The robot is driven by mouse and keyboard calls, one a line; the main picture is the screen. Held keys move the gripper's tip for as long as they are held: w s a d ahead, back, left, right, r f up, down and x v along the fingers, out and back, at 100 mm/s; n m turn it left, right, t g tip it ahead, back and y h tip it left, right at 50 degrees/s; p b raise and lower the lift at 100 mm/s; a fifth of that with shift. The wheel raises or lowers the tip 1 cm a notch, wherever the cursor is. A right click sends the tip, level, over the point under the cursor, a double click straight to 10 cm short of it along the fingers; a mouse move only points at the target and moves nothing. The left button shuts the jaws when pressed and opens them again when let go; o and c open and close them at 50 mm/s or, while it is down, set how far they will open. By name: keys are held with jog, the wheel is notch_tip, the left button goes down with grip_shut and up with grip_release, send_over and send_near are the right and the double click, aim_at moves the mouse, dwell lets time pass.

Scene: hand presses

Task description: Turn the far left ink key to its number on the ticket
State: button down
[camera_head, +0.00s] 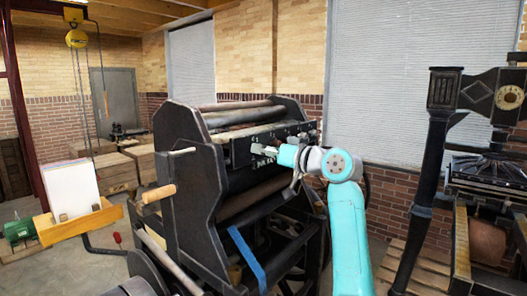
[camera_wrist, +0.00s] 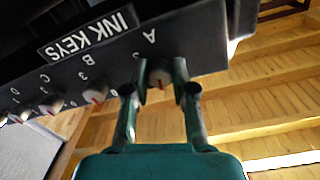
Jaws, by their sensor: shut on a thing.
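The ink key marked A (camera_wrist: 160,80) is a pale round knob with a red mark, at the end of the black INK KEYS rail (camera_wrist: 205,45). My gripper (camera_wrist: 161,70) is shut on this knob, one finger on each side, in the wrist view. The lettering appears upside down there.
Other ink keys, B (camera_wrist: 95,96), C (camera_wrist: 51,104) and more, line the rail beside the held one. A wooden tray (camera_head: 110,214) with white paper (camera_head: 70,188) stands at the left. Another press (camera_head: 440,150) stands at the right, with floor between.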

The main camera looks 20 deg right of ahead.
jog(key=m, duration=1.3)
jog(key=shift+d+f+m+g, duration=0.1)
jog(key=shift+m+g, duration=0.2)
jog(key=shift+g, duration=0.1)
dwell(0.4)
jog(key=c, duration=1)
grip_release()
jog(key=shift+o, duration=0.2)
jog(key=v, duration=1.2)
jog(key=shift+w+d+f, duration=0.1)
jog(key=shift+f, duration=0.05)
